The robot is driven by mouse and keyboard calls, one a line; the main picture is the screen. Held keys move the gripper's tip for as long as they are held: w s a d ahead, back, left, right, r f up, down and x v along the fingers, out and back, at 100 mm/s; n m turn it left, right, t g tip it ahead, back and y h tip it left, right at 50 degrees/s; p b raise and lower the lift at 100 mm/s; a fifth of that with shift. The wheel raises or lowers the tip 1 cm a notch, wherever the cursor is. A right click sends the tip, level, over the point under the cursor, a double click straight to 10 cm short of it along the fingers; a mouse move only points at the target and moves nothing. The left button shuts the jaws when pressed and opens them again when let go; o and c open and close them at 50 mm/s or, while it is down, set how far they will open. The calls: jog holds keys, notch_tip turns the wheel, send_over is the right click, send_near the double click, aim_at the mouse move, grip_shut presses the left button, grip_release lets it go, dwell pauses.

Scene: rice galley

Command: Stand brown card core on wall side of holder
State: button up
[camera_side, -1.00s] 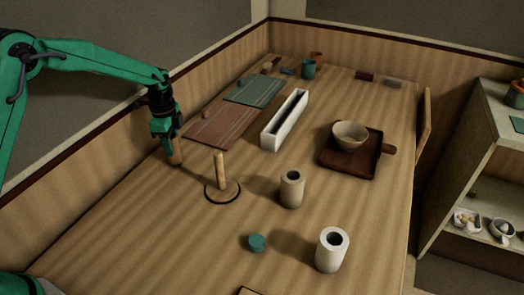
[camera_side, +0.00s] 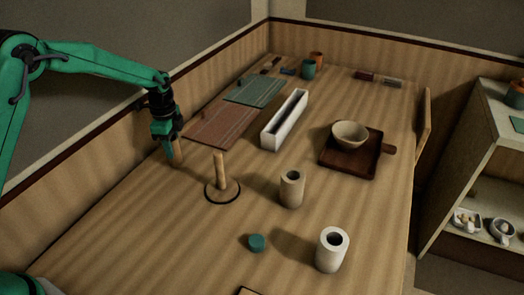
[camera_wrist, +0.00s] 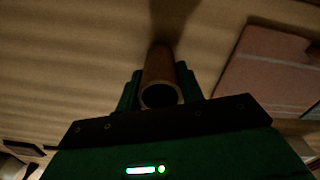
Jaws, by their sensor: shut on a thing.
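A brown card core (camera_side: 177,151) is held upright in my gripper (camera_side: 168,142), close to the left wall panel. In the wrist view the core (camera_wrist: 161,75) shows its open round end between the two green fingers of my gripper (camera_wrist: 160,88). The fingers are shut on it. In the side view its lower end is at or just above the table; I cannot tell which. The holder (camera_side: 221,170) is a round base with an upright wooden peg. It stands to the right of and nearer the camera than the core, apart from it, with its peg bare.
A tan tube (camera_side: 292,189), white roll (camera_side: 332,252) and teal disc (camera_side: 256,243) stand right of the holder. A white trough (camera_side: 285,120), red mat (camera_side: 222,124) and green mat (camera_side: 255,92) lie behind. A bowl (camera_side: 350,134) sits on a dark board (camera_side: 350,160).

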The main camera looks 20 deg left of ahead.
jog(key=shift+f, duration=0.1)
jog(key=o, duration=1.2)
notch_tip(320, 180, up, 8)
dwell(0.4)
jog(key=shift+r, duration=2.15)
